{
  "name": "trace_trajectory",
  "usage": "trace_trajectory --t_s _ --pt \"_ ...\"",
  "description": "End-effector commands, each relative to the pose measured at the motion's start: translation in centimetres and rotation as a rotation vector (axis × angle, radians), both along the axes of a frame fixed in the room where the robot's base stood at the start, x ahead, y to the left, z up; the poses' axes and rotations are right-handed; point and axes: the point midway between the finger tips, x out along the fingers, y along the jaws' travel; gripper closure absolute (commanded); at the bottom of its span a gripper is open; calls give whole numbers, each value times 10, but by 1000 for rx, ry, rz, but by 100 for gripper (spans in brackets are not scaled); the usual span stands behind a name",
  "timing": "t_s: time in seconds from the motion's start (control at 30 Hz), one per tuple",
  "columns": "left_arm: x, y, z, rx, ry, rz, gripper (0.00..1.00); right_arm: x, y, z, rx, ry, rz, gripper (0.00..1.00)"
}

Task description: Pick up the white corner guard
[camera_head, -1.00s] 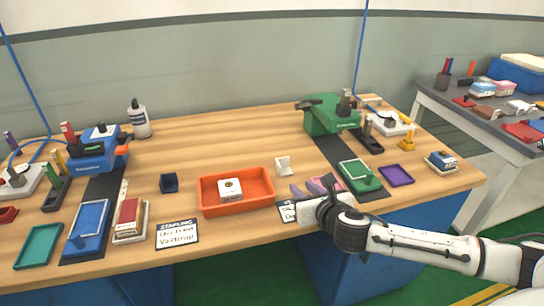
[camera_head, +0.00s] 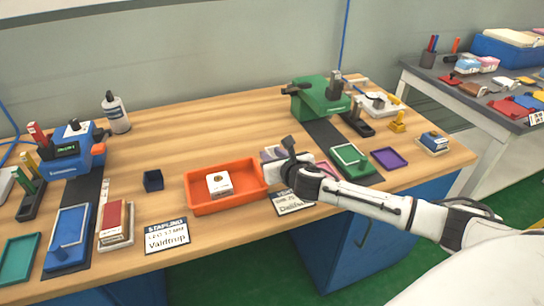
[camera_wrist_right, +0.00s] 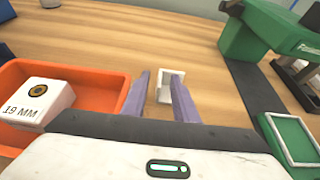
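The white corner guard (camera_wrist_right: 170,86) stands on the wooden table just beyond the fingertips of my right gripper in the right wrist view. My right gripper (camera_head: 272,154) is low over the table, right of the orange tray. Its two purple fingers are spread apart with the guard showing in the gap between them, so it is open. I cannot tell whether either finger touches the guard. In the head view the gripper hides the guard. My left gripper is not in view.
The orange tray (camera_head: 192,197) with a white box labelled 19 MM (camera_wrist_right: 48,98) is close on the left. A green machine (camera_head: 318,97) and green tray (camera_head: 350,160) stand to the right. A dark blue corner piece (camera_head: 153,181) is farther left.

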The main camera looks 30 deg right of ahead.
Motion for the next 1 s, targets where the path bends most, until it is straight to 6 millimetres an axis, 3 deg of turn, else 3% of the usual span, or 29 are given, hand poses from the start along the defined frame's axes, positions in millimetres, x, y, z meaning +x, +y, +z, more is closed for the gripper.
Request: trace_trajectory --t_s 0.13,0.4,0.57,0.6,0.87,1.0 --pt "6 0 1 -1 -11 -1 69 12 -3 -7 1 1 -1 73" --pt "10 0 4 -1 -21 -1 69 15 -3 -7 0 1 0 73" --pt "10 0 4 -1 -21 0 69 15 -3 -7 0 1 0 99" --pt "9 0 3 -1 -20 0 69 15 -3 -7 0 1 0 100" --pt "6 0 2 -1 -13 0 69 14 -4 -7 0 1 0 100" --pt "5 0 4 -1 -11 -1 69 15 -4 2 -1 -2 0 100"
